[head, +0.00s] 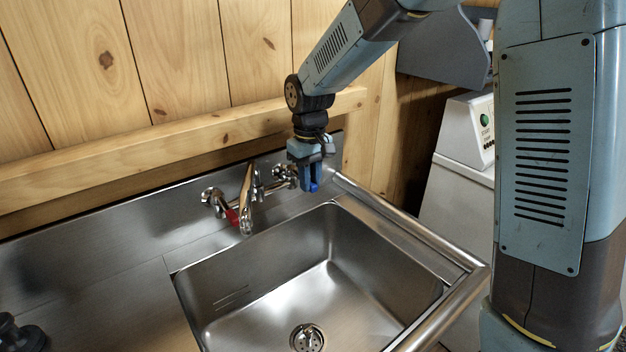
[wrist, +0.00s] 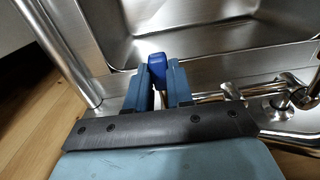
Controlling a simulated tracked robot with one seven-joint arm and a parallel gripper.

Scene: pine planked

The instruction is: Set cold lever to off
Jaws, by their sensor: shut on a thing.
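The cold lever is blue and shows between my fingertips in the wrist view (wrist: 157,66). In the head view a small bright blue part of the lever (head: 314,187) shows at the tip of my gripper (head: 310,178). My gripper is shut on the lever, at the right end of the wall-mounted faucet. In the wrist view, my gripper (wrist: 161,80) has one finger on each side of the lever. The fingers hide most of the lever and its joint with the valve. The chrome faucet (head: 246,200) has a red lever (head: 232,216) on its left side.
A steel sink basin (head: 290,270) lies below and in front of the faucet. A wooden rail (head: 150,150) runs along the wall behind. A steel rail (head: 400,225) borders the sink's right side, with a white machine (head: 460,190) beyond it.

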